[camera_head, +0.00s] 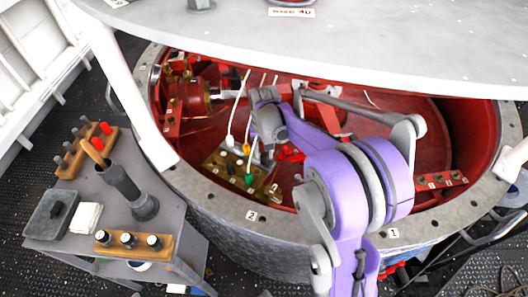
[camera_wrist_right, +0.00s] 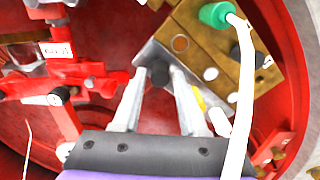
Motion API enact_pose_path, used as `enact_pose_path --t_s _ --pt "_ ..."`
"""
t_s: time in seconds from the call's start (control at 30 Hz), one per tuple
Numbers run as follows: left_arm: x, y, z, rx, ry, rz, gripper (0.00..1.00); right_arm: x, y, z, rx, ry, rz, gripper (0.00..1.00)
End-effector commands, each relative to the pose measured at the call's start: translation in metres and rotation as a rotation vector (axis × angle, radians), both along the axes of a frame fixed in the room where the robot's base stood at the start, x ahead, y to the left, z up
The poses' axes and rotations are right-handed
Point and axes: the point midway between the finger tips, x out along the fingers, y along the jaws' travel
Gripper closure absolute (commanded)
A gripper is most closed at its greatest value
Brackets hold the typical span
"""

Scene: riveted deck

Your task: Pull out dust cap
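A brown connector block (camera_head: 222,168) with white, yellow, green and dark plugs sits inside the red-lined well. It also shows at the upper right of the right wrist view (camera_wrist_right: 200,25). My right gripper (camera_wrist_right: 160,76) points at a grey plate beside the block, its two grey fingers apart. A small dark cap-like piece (camera_wrist_right: 159,74) shows between the fingertips; I cannot tell whether it is the dust cap, and no firm grip on it shows. In the head view my purple right arm reaches into the well and partly hides the gripper. My left gripper is not in view.
White cables (camera_wrist_right: 243,95) rise from the block, one passing close by the right finger. The well's grey rim (camera_head: 290,222) surrounds the arm, and a pale panel (camera_head: 330,45) overhangs it. A grey side table (camera_head: 75,185) at left holds racks and a dark holder.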

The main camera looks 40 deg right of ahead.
Motion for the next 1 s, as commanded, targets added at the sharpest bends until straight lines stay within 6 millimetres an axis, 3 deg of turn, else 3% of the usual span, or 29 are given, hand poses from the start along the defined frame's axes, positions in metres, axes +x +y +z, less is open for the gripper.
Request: enact_pose_path --t_s 0.03,0.1,0.43,0.8,1.0 --pt "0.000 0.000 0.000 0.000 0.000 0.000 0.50 0.000 0.000 0.000 0.000 0.000 0.000 0.47" --pt "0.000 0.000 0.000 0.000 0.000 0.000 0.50 0.000 0.000 0.000 0.000 0.000 0.000 0.37" --pt "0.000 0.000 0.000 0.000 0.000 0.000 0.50 0.000 0.000 0.004 0.000 0.000 0.000 0.37" --pt "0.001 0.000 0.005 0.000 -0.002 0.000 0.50 0.000 0.000 0.060 0.000 0.000 0.000 0.37" --pt "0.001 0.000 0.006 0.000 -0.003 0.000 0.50 0.000 0.000 0.075 0.000 0.000 0.000 0.37"
